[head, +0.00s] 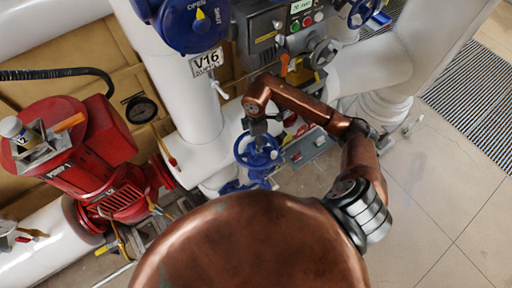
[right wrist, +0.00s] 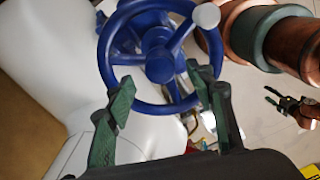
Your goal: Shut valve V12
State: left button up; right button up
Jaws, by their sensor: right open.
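A blue handwheel (head: 258,150) stands below the white pipework in the middle of the head view. It fills the upper middle of the right wrist view (right wrist: 160,65), with spokes, a hub and a pale round knob on its rim. No V12 plate is readable. My right gripper (head: 257,128) is at the wheel's far side in the head view. In the right wrist view its two green-padded fingers (right wrist: 160,106) are apart, one on each side of the wheel's lower rim. I cannot tell whether they touch it. My left gripper does not show in the head view.
A larger blue valve (head: 200,22) above carries a V16 plate (head: 206,63). A grey control panel (head: 285,35) stands behind my right arm. A red machine (head: 90,160) is at left. Open tiled floor (head: 440,190) and a grating (head: 475,95) lie at right.

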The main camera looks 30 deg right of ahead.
jog(key=shift+f+b, duration=1.5)
jog(key=shift+f, duration=0.95)
jog(key=shift+s+f, duration=0.15)
jog(key=shift+f, duration=0.1)
